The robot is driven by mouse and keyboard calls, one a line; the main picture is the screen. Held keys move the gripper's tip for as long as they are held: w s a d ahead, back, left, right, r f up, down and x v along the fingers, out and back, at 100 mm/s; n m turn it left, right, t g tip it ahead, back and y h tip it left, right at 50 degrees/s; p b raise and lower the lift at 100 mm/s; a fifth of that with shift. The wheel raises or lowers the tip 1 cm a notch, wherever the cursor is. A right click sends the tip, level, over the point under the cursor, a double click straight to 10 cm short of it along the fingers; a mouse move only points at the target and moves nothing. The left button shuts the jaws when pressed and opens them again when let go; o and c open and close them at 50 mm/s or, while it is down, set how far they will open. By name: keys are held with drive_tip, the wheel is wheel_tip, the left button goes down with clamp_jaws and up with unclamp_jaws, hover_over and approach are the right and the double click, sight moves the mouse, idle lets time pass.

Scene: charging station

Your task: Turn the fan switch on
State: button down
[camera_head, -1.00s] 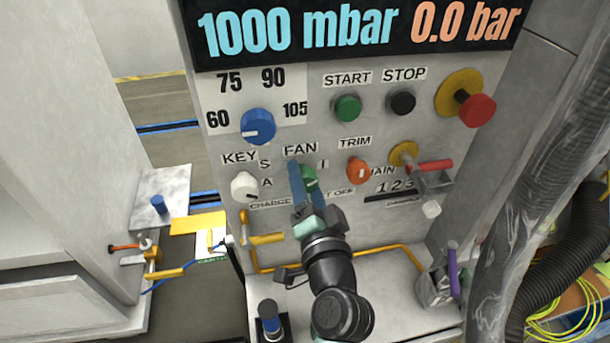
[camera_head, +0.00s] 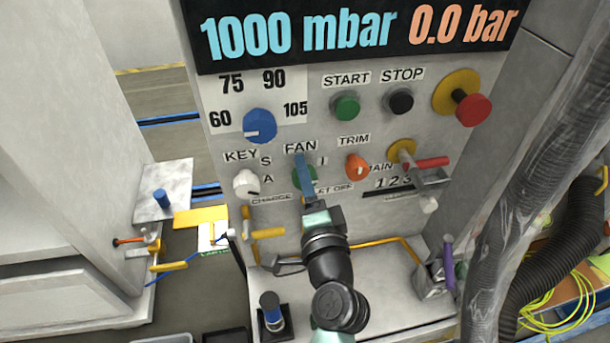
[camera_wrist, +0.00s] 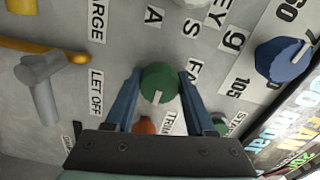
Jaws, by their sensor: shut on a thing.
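The fan switch is a round green knob (camera_head: 298,182) under the FAN label (camera_head: 300,147) on the grey panel. In the wrist view, the green knob (camera_wrist: 160,78) sits between the two blue fingers, and its white mark points down the picture, toward the orange trim knob. My gripper (camera_head: 304,166) is at the knob from below and partly hides it in the head view. In the wrist view, my gripper (camera_wrist: 159,77) has one finger along each side of the knob, shut on it.
The orange trim knob (camera_head: 357,167) is close on the right, and the white key knob (camera_head: 246,184) is on the left. The blue dial (camera_head: 260,126) sits above left. A red-handled valve (camera_head: 430,163) juts out further right. A yellow pipe (camera_head: 385,240) runs below.

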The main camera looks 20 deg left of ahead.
drive_tip(key=shift+c, duration=1.3)
unclamp_jaws()
drive_tip(key=shift+s, duration=0.1)
drive_tip(key=b+v, duration=0.3)
drive_tip(key=v, duration=1)
